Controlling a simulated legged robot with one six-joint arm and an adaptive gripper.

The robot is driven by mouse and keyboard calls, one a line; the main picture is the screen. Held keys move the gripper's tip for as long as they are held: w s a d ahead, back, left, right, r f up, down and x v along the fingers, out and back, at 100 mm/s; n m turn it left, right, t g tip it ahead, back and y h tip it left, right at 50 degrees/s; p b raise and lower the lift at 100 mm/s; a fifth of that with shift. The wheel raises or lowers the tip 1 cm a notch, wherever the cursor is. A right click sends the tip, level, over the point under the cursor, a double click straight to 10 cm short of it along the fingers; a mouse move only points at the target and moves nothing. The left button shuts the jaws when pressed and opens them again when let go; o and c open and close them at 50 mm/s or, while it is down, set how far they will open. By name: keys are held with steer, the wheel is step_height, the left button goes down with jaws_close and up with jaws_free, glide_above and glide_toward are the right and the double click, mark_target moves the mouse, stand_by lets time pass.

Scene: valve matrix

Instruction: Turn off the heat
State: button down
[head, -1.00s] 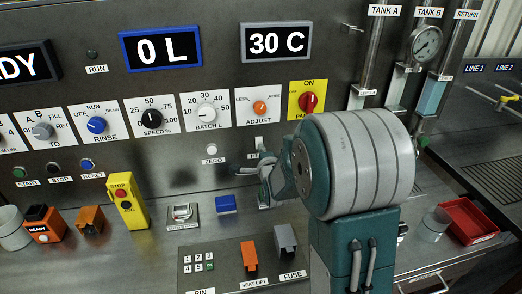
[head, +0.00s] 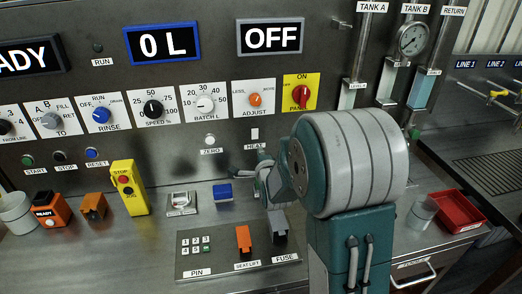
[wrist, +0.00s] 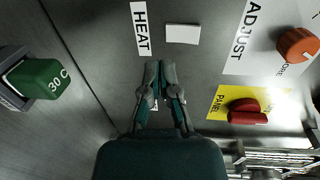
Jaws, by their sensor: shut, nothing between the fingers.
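The temperature display (head: 271,37) in the head view reads OFF. The HEAT label (head: 255,146) is on the panel below it, with a small white rocker or plate (head: 255,133) just above; in the wrist view I see the HEAT label (wrist: 141,28) and the white plate (wrist: 183,34) beside it. My gripper (wrist: 160,68) is shut and empty, its fingertips together close to the label and plate. I cannot tell if they touch the panel. In the head view my gripper (head: 262,160) is just below the label, partly hidden by my arm.
A green block marked 30 C (wrist: 40,80) sticks out left in the wrist view. The red PANEL knob (head: 300,97) and orange ADJUST knob (head: 255,99) are nearby.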

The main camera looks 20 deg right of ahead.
steer(key=s+a+f, duration=0.1)
steer(key=s, duration=0.7)
steer(key=shift+s+a, duration=0.15)
steer(key=shift+a, duration=0.25)
